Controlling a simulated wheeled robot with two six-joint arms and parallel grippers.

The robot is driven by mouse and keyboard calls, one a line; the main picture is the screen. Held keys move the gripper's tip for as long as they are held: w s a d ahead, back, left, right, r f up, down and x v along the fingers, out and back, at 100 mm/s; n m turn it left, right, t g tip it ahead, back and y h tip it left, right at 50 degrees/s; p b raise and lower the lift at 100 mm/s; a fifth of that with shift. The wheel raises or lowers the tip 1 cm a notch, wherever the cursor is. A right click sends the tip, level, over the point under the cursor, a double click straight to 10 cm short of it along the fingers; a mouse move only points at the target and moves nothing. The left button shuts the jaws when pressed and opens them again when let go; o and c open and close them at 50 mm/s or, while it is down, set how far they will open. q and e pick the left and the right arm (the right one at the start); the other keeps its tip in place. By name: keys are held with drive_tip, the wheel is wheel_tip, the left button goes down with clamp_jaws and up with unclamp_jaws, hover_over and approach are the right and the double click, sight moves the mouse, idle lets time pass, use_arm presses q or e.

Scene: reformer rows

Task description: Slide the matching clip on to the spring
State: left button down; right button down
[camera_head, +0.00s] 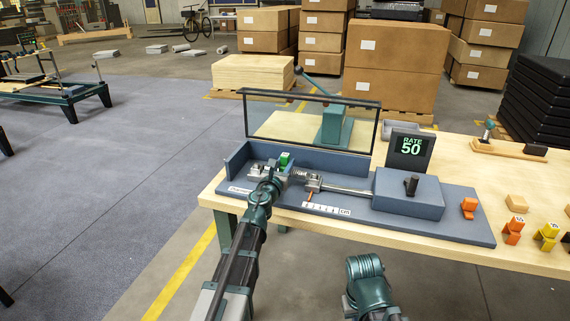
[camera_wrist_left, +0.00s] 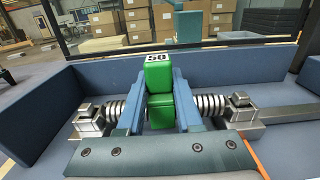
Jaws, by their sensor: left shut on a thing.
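The green clip (camera_wrist_left: 158,76), marked 50, is between the fingers of my left gripper (camera_wrist_left: 160,115) in the left wrist view. The gripper is shut on it. The clip also shows as a small green block (camera_head: 285,158) in the head view. The spring (camera_wrist_left: 209,103) lies level between two metal clamps, its coils showing on both sides of the fingers. The clip's lower part is at the spring's line; the fingers and clip hide the middle coils, so I cannot tell how fully it sits on them. A sign (camera_head: 411,147) reads RATE 50.
The blue tester bench (camera_head: 440,229) has a clear guard (camera_head: 300,128) behind the spring and a blue box (camera_head: 408,193) at right. An orange clip (camera_head: 469,207) sits on its right end. Another orange clip (camera_head: 513,230) and a yellow clip (camera_head: 548,237) stand on the table.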

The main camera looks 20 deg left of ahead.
use_arm(q)
drive_tip(key=shift+f+b, duration=0.3)
drive_tip(key=shift+f, duration=0.05)
use_arm(e)
drive_tip(key=shift+f, duration=0.4)
use_arm(q)
drive_tip(key=c, duration=0.5)
unclamp_jaws()
use_arm(e)
drive_tip(key=shift+r, duration=0.1)
use_arm(q)
drive_tip(key=shift+s, duration=0.1)
